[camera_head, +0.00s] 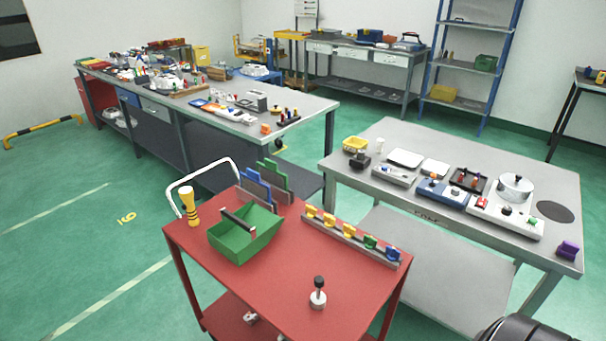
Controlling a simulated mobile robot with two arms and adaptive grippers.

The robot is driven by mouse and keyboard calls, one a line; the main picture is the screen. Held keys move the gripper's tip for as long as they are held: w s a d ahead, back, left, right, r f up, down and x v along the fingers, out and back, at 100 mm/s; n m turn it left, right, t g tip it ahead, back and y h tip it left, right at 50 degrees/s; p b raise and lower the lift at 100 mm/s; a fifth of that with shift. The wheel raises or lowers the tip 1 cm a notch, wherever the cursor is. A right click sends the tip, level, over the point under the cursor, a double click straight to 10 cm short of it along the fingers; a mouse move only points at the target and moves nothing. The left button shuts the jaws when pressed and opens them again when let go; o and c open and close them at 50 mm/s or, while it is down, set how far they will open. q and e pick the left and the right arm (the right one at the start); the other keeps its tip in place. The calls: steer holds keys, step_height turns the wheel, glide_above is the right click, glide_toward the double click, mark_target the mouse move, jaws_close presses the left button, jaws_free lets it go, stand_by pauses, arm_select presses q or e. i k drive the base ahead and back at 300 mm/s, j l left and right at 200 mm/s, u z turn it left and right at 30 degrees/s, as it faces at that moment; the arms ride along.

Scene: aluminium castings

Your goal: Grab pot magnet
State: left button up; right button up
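A small item with a round silver base and an upright black knob, which looks like the pot magnet (318,299), stands on the red cart top (285,310) near its front right. It stands upright and apart from the other items. Neither of my grippers is in the head view, so nothing is seen touching it.
A green open box (262,248) with a handle, a yellow bottle (189,207) and a rail with coloured clips (352,240) share the cart. A grey table (415,206) with instruments stands behind right. The cart top around the magnet is clear.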

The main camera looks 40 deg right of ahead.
mark_target(318, 298)
steer(key=z, duration=1.25)
